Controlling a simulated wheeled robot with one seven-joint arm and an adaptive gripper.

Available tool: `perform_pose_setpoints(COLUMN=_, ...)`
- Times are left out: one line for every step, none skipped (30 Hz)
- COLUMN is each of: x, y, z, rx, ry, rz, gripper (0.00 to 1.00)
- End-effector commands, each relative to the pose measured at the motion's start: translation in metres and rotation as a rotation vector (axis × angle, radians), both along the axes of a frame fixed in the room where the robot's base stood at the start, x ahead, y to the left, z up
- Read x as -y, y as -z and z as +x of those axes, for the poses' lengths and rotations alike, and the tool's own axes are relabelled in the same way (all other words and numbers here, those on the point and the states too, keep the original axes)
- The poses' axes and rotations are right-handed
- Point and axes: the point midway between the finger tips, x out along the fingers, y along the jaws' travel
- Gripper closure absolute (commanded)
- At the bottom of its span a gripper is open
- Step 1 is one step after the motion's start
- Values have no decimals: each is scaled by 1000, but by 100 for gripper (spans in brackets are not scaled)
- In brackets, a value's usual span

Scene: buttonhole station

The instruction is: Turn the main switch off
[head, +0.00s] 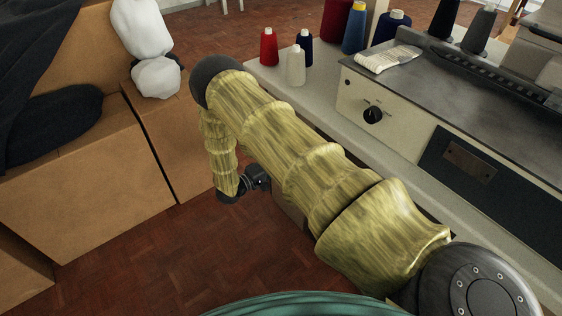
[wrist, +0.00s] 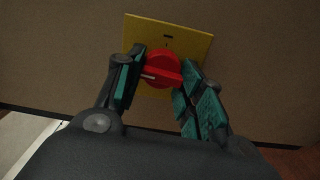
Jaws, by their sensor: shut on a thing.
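The main switch shows in the wrist view as a red rotary knob (wrist: 163,68) on a square yellow plate (wrist: 190,38), fixed to a brown-grey upright surface. A white line runs across the left part of the knob's handle. My gripper (wrist: 160,76) is shut on the knob, with one teal-padded finger on its left and the other on its right. Small marks on the plate above the knob are too small to read. In the head view my arm reaches down beside the bench, and the switch is hidden there.
Brown boxes (head: 95,195) stand at the left. White bundles (head: 143,30) sit on them. Open tiled floor (head: 170,260) lies below my arm.

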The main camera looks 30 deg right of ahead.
Motion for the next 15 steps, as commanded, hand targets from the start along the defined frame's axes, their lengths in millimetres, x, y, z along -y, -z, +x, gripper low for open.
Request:
perform_pose_setpoints(x=-2, y=-1, z=3, rx=-14, ry=-5, rz=2, gripper=86)
perform_pose_setpoints(x=-2, y=-1, z=3, rx=-25, ry=-5, rz=0, gripper=86)
perform_pose_setpoints(x=-2, y=-1, z=3, rx=-37, ry=-5, rz=-1, gripper=86)
perform_pose_setpoints(x=-2, y=-1, z=3, rx=-47, ry=-5, rz=-2, gripper=86)
perform_pose_setpoints(x=-2, y=-1, z=3, rx=-54, ry=-5, rz=-3, gripper=86)
perform_pose_setpoints(x=-2, y=-1, z=3, rx=-62, ry=-6, rz=-3, gripper=86)
perform_pose_setpoints(x=-2, y=-1, z=3, rx=-67, ry=-6, rz=-4, gripper=86)
perform_pose_setpoints(x=-2, y=-1, z=3, rx=-72, ry=-6, rz=-4, gripper=86)
perform_pose_setpoints(x=-2, y=0, z=3, rx=-78, ry=-6, rz=-4, gripper=86)
perform_pose_setpoints(x=-2, y=0, z=3, rx=-80, ry=-6, rz=-6, gripper=86)
perform_pose_setpoints(x=-2, y=0, z=3, rx=-82, ry=-6, rz=-6, gripper=86)
perform_pose_setpoints(x=-2, y=0, z=3, rx=-84, ry=-6, rz=-6, gripper=86)
perform_pose_setpoints(x=-2, y=0, z=3, rx=-85, ry=-6, rz=-6, gripper=86)
perform_pose_setpoints(x=-2, y=0, z=3, rx=-86, ry=-6, rz=-6, gripper=86)
perform_pose_setpoints(x=-2, y=0, z=3, rx=-86, ry=-6, rz=-6, gripper=86)
